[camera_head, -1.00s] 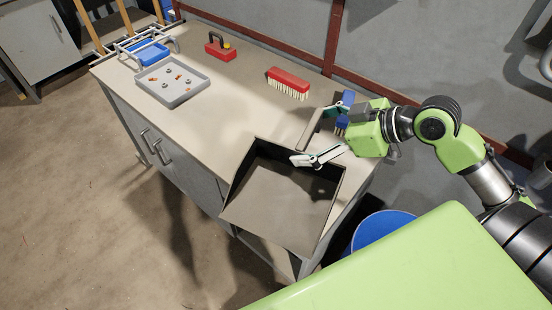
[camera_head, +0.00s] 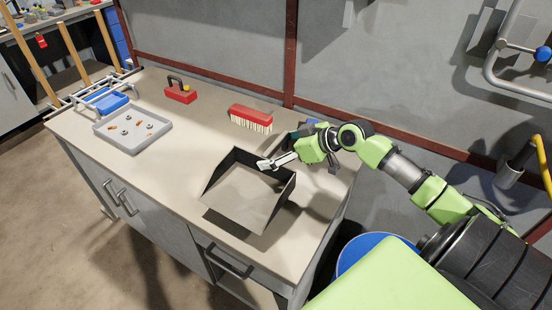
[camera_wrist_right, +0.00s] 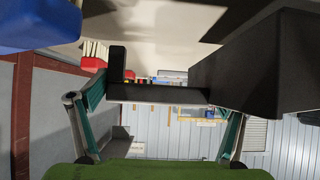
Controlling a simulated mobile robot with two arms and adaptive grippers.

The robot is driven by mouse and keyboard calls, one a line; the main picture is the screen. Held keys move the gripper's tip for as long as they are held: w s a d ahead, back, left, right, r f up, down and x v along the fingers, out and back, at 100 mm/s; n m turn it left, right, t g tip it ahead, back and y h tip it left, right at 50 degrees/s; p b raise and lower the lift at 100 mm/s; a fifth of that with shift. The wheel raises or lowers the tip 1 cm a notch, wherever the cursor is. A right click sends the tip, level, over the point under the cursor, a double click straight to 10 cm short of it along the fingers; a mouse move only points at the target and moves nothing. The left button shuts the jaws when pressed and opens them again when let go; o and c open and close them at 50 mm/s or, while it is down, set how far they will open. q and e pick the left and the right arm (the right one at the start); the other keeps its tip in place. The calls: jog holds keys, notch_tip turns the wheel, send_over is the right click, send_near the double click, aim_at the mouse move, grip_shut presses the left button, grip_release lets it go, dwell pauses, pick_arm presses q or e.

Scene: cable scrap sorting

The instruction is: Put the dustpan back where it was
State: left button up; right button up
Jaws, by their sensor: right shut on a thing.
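The dustpan (camera_head: 249,198) is a grey, open pan with dark side walls. It hangs over the right part of the workbench top, with its open edge toward the front and a shadow beneath it. My right gripper (camera_head: 282,162) is shut at its back, on the handle side. In the right wrist view the dark handle (camera_wrist_right: 160,95) crosses between the fingertips, and the dark pan (camera_wrist_right: 255,65) fills the upper right. My left gripper is in neither view.
A red brush (camera_head: 251,118) lies behind the dustpan. A blue item (camera_head: 313,123) is partly hidden behind my right gripper. A red block with a black handle (camera_head: 181,92) and a grey tray (camera_head: 132,130) stand left. A blue round top (camera_head: 372,250) is beside the bench.

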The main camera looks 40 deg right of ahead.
jog(key=shift+w+d+f, duration=0.2)
jog(key=shift+w+f, duration=0.25)
jog(key=shift+f, duration=0.05)
notch_tip(320, 180, down, 3)
jog(key=shift+w+p, duration=0.15)
jog(key=shift+p, duration=0.2)
jog(key=shift+f, duration=0.3)
jog(key=shift+f, duration=0.2)
jog(key=o, duration=1.4)
